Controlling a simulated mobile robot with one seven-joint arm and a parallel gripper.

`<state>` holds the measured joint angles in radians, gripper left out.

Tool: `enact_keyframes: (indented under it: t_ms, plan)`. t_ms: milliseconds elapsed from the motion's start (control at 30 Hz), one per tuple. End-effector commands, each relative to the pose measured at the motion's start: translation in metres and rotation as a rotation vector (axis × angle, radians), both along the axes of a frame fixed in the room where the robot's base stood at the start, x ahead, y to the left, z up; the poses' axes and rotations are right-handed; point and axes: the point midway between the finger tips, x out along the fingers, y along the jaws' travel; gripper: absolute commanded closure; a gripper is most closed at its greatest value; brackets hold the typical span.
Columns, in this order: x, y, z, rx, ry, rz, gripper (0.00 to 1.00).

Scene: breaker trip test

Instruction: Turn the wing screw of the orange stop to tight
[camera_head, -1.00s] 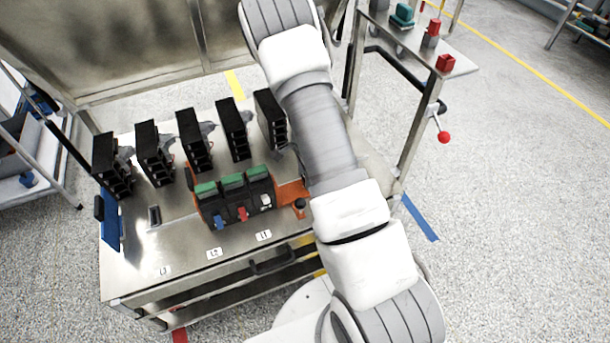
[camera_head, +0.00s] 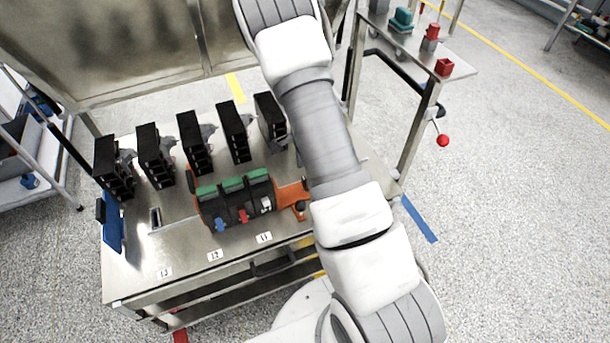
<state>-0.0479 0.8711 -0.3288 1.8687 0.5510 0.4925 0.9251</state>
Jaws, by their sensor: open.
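The orange stop (camera_head: 290,195) is at the right end of the row of green-topped breakers on the steel bench. A small dark round knob (camera_head: 299,208) sits at its front; I cannot tell whether this is the wing screw. My arm crosses just to the right of the stop and covers whatever lies behind it. My gripper is not visible in this view. The breakers (camera_head: 235,199) have green tops and dark bodies, with blue, red and white parts at the front.
Several black upright modules (camera_head: 234,131) stand along the back of the bench (camera_head: 140,270). Number labels (camera_head: 214,255) lie along its front edge. A blue clamp-like part (camera_head: 112,222) is at the left end. A side shelf with red parts (camera_head: 444,67) stands at the right.

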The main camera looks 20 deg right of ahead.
Motion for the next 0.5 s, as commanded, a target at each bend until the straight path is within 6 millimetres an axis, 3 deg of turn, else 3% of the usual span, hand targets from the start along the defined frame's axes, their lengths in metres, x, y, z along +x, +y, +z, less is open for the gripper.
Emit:
enact_keyframes:
  t_ms: [33, 200, 500]
  plan:
    - [0.001, 0.000, 0.018, -0.001, -0.005, 0.001, 0.18]
    - [0.001, 0.000, 0.061, -0.001, -0.005, 0.001, 0.18]
    - [0.000, 0.000, 0.119, 0.000, -0.003, 0.000, 0.18]
